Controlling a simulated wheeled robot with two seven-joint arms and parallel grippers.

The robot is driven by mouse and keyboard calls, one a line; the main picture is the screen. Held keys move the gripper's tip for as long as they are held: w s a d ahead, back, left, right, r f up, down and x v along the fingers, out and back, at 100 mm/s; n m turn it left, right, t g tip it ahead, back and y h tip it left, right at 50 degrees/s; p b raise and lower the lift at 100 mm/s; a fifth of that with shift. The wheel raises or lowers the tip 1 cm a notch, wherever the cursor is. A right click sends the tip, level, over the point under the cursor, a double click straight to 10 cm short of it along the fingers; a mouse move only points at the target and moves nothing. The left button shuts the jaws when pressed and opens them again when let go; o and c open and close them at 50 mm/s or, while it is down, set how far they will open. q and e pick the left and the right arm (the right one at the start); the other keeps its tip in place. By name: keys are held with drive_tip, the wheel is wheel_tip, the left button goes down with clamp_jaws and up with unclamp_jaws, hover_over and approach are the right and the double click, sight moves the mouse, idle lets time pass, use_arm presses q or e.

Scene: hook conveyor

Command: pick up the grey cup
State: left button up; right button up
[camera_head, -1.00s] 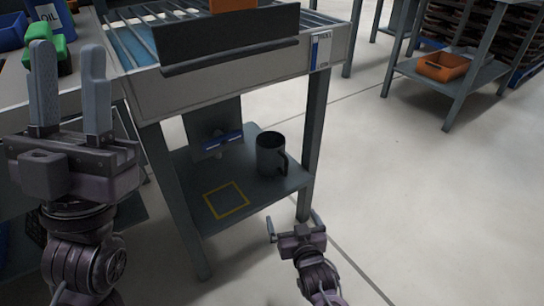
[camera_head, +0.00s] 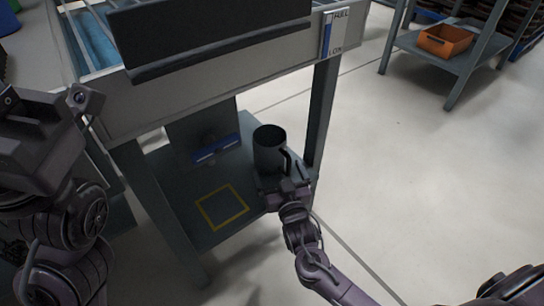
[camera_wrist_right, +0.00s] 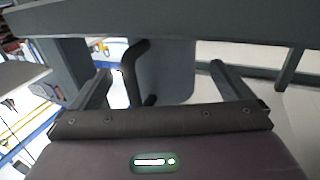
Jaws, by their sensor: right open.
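The grey cup (camera_head: 268,150) stands upright on the lower shelf (camera_head: 185,215) of the conveyor stand, its handle on the right side. My right gripper (camera_head: 287,184) is just in front of the cup, low by the shelf edge. In the right wrist view its jaws (camera_wrist_right: 165,82) are open, with the cup (camera_wrist_right: 170,72) and its dark handle (camera_wrist_right: 128,72) ahead between the fingers. I cannot tell whether they touch the cup. My left gripper (camera_head: 40,140) is at the left edge, its fingers not clearly seen.
A yellow square outline (camera_head: 222,206) is marked on the shelf left of the cup. A stand leg (camera_head: 320,115) rises close right of the cup, and the conveyor frame (camera_head: 230,75) is above. An orange bin (camera_head: 445,41) is on a far shelf. Floor at right is clear.

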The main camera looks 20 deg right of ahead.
sight(274, 163)
drive_tip(key=w, duration=0.1)
drive_tip(key=w+b, duration=0.2)
drive_tip(key=shift+w+a+f, duration=0.1)
drive_tip(key=shift+w+f, duration=0.1)
drive_tip(key=shift+f, duration=0.1)
drive_tip(key=shift+w+r+b, duration=0.2)
drive_tip(key=shift+w+b, duration=0.1)
drive_tip(key=shift+w, duration=0.3)
drive_tip(key=shift+c, duration=0.4)
drive_tip(key=c, duration=1)
